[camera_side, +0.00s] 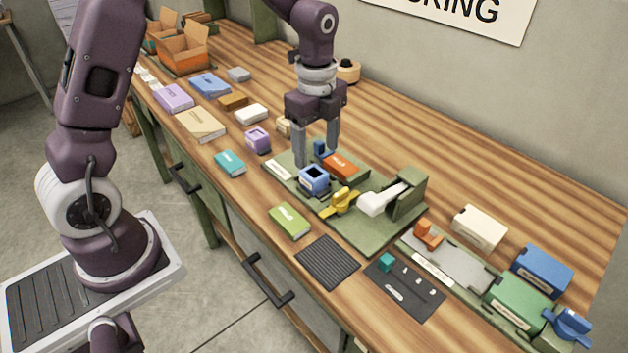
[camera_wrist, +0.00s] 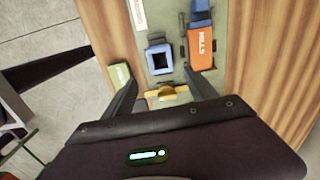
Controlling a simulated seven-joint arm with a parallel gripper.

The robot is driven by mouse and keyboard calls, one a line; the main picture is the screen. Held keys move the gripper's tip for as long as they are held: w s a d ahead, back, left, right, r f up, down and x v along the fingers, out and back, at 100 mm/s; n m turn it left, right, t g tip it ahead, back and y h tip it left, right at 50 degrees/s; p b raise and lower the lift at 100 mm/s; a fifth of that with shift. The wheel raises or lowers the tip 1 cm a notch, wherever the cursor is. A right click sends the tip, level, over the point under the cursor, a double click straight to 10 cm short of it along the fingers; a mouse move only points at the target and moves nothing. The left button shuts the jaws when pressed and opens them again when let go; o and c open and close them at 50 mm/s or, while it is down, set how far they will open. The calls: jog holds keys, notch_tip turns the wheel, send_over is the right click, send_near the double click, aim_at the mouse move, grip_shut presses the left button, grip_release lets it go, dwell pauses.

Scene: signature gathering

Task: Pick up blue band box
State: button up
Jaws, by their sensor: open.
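A blue box with a dark square opening and a pale label, the likeliest blue band box (camera_side: 314,180), sits on the green board (camera_side: 370,228). It shows in the wrist view (camera_wrist: 159,59) ahead of and between the fingertips. My gripper (camera_side: 317,158) is open and empty, fingers pointing down over the board. In the wrist view the fingers (camera_wrist: 160,76) are spread wide. An orange box marked MILLS (camera_wrist: 201,47) lies right of the blue box, with a blue piece (camera_wrist: 200,14) at its far end. Whether the fingertips touch anything, I cannot tell.
A yellow piece (camera_side: 342,201) and a white lever (camera_side: 384,198) stand close by on the board. A lime box (camera_side: 290,220), a teal box (camera_side: 230,163) and a purple box (camera_side: 257,140) lie nearby. The wooden tabletop behind the board is clear.

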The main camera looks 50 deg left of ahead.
aim_at(317, 175)
jog(key=f, duration=0.8)
jog(key=shift+w+a, duration=0.1)
jog(key=shift+w, duration=0.1)
grip_shut()
